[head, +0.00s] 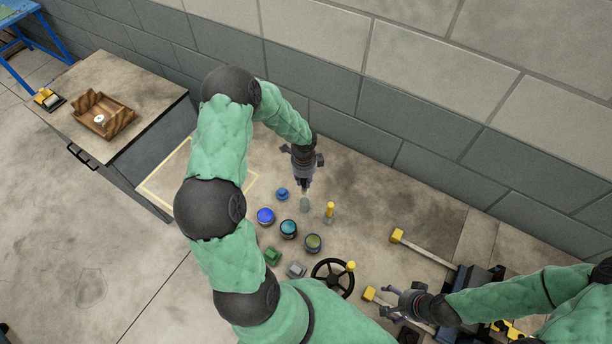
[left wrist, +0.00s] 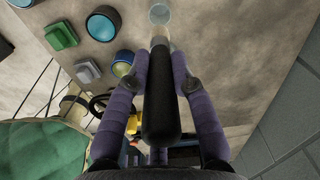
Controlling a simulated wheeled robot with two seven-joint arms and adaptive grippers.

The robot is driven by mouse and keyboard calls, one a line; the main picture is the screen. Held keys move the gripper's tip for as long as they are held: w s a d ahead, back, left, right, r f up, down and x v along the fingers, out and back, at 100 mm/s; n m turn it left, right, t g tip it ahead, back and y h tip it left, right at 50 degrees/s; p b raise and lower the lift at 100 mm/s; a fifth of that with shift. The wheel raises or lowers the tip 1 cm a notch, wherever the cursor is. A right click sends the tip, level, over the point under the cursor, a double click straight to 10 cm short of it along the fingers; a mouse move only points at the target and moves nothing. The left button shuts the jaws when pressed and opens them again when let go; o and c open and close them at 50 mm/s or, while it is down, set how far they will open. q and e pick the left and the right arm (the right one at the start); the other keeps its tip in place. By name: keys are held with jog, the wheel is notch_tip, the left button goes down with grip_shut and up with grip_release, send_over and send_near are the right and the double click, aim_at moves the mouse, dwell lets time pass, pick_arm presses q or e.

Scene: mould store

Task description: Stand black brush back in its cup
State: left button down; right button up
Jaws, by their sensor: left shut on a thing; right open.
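My left gripper (head: 304,186) is shut on the black brush (left wrist: 161,112), whose dark handle lies between the two fingers in the left wrist view. The brush's far end points toward a small translucent cup (left wrist: 159,13). In the head view a small grey-green cup (head: 305,204) stands just below the left gripper. The brush is mostly hidden there, and I cannot tell whether its tip touches the cup. A yellow-handled brush (head: 330,209) stands upright to the right. My right gripper (head: 388,290) is open and empty at the lower right.
Near the cup are a blue tin (head: 265,215), a teal tin (head: 288,227), an olive tin (head: 313,242), a small blue object (head: 282,194), a green block (head: 272,256) and a grey block (head: 296,270). A black handwheel (head: 332,278) is nearer. A wooden tray (head: 102,118) sits far left.

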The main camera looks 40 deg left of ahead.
aim_at(305, 194)
pick_arm(q)
jog(key=shift+w+f+b, duration=0.1)
jog(key=shift+f+b, duration=0.55)
jog(key=shift+f, duration=0.3)
jog(key=shift+f+b, duration=3.6)
jog(key=shift+f, duration=0.95)
pick_arm(e)
jog(key=shift+w+f, duration=0.1)
jog(key=shift+f, duration=4.25)
pick_arm(q)
jog(key=c, duration=1)
grip_release()
notch_tip(305, 194, up, 12)
jog(key=shift+r, duration=0.1)
